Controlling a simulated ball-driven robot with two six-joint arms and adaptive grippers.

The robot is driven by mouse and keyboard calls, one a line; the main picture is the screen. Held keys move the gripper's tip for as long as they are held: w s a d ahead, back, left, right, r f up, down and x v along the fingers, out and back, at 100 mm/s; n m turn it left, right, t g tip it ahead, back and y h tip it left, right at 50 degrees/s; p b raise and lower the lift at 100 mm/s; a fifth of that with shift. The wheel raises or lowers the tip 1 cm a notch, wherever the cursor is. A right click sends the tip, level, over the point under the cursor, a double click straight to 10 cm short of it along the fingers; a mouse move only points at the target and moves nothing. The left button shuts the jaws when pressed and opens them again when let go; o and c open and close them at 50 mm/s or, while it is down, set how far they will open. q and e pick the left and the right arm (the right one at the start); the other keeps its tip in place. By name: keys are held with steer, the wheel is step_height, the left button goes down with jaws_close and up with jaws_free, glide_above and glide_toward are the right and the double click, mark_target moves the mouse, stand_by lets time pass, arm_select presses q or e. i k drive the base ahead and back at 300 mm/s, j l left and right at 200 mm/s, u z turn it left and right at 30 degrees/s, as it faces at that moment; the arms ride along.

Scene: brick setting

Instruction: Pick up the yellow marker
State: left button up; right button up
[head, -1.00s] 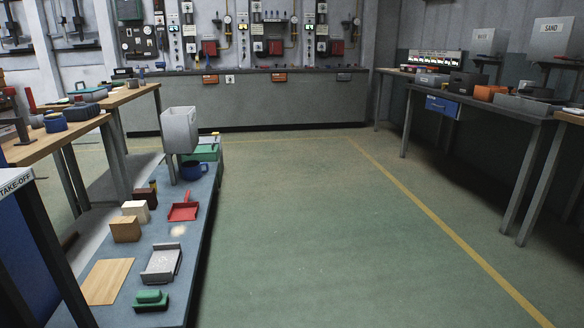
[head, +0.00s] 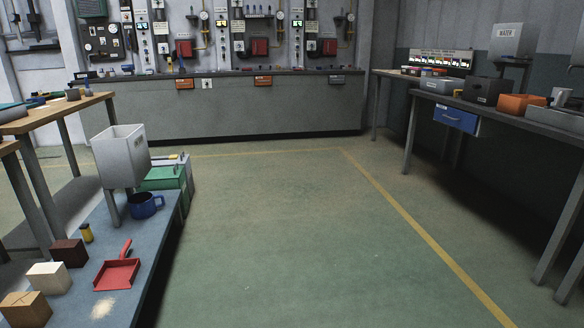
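A small upright yellow item with a dark band (head: 86,232) stands on the low blue-grey bench (head: 190,215) at the left, behind the dark brown block. I cannot tell whether it is the yellow marker. A tiny yellow spot also shows on the far counter, too small to make out. Neither of my grippers is in view.
A table with an orange box (head: 521,105) stands at the right. The middle floor is clear.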

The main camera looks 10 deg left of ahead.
mark_target(88, 236)
steer(key=i+j+u, duration=0.25)
steer(key=i, duration=0.45)
steer(key=i+l+u, duration=0.25)
steer(key=i, duration=0.45)
steer(key=i+u, duration=0.25)
steer(key=i, duration=0.5)
